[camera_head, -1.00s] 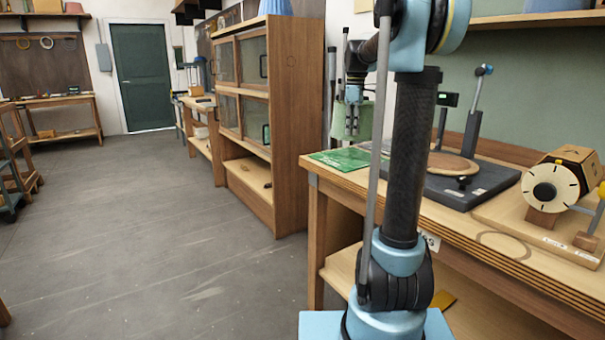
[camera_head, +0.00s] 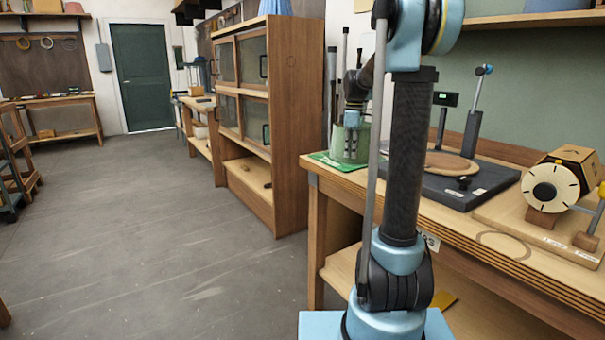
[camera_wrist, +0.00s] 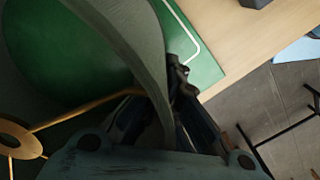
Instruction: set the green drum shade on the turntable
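The green drum shade (camera_head: 338,146) is upright at the left end of the workbench, low over or on a green mat (camera_head: 325,160). I cannot tell whether it touches the mat. My gripper (camera_head: 350,138) points down at its rim, partly behind my arm. In the wrist view the shade's curved wall (camera_wrist: 150,45) runs between the dark fingers (camera_wrist: 168,115), which are shut on it. A brass spider fitting (camera_wrist: 15,140) shows inside the shade. The turntable (camera_head: 455,163), a round wooden disc on a dark base, is to the right, partly hidden by my arm.
A dark post (camera_head: 473,128) with a tilted lever stands behind the turntable. A wooden fixture with a pale dial (camera_head: 548,188) is at the right. A tall cabinet (camera_head: 298,120) stands left of the bench.

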